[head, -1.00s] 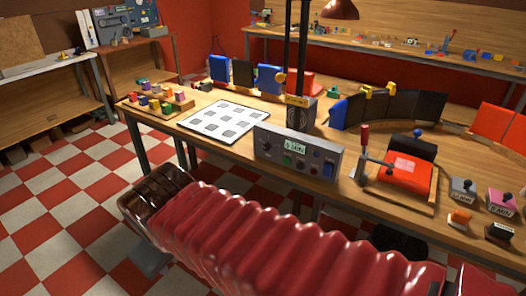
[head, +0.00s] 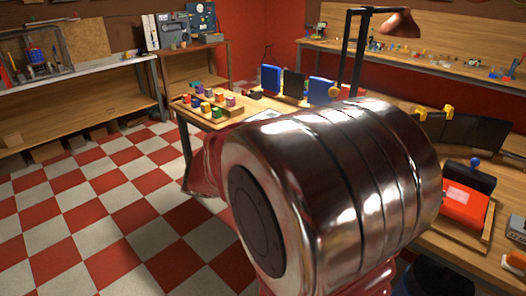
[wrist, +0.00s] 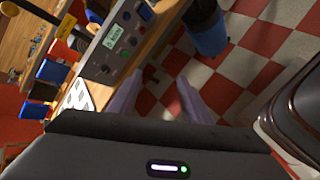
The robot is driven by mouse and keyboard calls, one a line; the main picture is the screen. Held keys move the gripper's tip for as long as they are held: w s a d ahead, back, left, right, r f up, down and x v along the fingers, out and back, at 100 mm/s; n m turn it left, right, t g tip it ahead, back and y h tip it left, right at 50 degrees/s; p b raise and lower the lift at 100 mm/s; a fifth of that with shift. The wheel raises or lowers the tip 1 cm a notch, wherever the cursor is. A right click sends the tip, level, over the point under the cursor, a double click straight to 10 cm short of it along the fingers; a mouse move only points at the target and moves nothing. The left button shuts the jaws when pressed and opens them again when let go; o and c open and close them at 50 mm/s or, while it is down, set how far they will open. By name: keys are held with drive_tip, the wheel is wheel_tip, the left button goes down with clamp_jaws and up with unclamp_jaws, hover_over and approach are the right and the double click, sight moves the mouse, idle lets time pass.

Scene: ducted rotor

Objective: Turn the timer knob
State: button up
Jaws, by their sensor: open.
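A grey control panel (wrist: 120,42) shows tilted in the wrist view, at the top centre on the bench edge. In the head view my arm hides the panel and gripper.
The wooden bench (head: 215,121) carries a tray of coloured blocks (head: 205,102), blue and black upright panels (head: 271,79) and a red device (head: 465,205). A dark blue container (wrist: 208,35) is beside the bench in the wrist view. Checkered floor (head: 100,215) is open at left.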

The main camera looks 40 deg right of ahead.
drive_tip(key=w+d+f+n+t+h, duration=0.1)
drive_tip(key=w+d+f+n+h, duration=0.2)
drive_tip(key=w+d+f+n, duration=0.2)
drive_tip(key=w+d+f+n+t+h, duration=0.2)
drive_tip(key=w+d+f+n+h, duration=0.2)
drive_tip(key=d, duration=0.8)
drive_tip(key=w+f+n, duration=0.2)
drive_tip(key=w, duration=0.2)
drive_tip(key=shift+w+f+n+h, duration=0.15)
drive_tip(key=shift+w+n+h, duration=0.15)
drive_tip(key=shift+w, duration=0.05)
drive_tip(key=w+d, duration=0.1)
drive_tip(key=d, duration=1.2)
drive_tip(key=shift+d, duration=0.3)
drive_tip(key=shift+w, duration=0.1)
drive_tip(key=shift+c, duration=0.7)
drive_tip(key=c, duration=0.9)
